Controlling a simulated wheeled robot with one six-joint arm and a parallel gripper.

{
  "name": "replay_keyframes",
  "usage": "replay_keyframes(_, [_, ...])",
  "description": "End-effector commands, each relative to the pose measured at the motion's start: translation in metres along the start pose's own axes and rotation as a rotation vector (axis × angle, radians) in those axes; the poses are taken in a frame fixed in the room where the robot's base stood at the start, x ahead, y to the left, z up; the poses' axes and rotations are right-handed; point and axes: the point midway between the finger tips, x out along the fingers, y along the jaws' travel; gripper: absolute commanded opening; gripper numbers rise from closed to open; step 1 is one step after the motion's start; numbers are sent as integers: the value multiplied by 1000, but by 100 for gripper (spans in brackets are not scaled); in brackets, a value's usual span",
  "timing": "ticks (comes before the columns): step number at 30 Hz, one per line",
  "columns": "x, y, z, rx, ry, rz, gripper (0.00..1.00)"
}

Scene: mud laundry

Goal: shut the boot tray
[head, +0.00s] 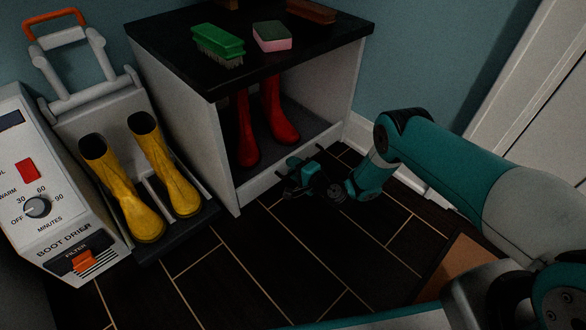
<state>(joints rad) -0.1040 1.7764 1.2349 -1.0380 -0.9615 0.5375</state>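A white cabinet (184,125) with a black top has an open front. Inside, a pair of red boots (273,112) stands on a grey tray floor (303,126) behind a low white front lip (263,184). My gripper (287,179) is low, close in front of that lip near its right part. Whether it touches the lip cannot be told. The gripper is dark and small here, and its finger gap is unclear. I see nothing held in it. A pair of yellow boots (149,180) stands on a dark base (172,240) left of the cabinet.
A boot drier (52,190) with a dial stands at far left, beside a frame with an orange-topped handle (55,28). A green brush (218,42) and a pink and green sponge (272,36) lie on the cabinet top. Dark tiled floor (240,275) is clear in front.

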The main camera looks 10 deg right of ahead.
Motion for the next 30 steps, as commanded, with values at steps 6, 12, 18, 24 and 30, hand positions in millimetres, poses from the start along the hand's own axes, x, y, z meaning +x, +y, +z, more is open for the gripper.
replay_keyframes(6, [-3, 2, -1, 1, 3, 5, 36])
replay_keyframes(12, [-23, -2, -1, 5, 4, 10, 36])
replay_keyframes(18, [-70, -6, -1, 8, 6, 10, 36])
replay_keyframes(24, [-121, -8, 0, 6, 6, 8, 36])
replay_keyframes(30, [-144, -9, 1, 1, 3, 5, 36])
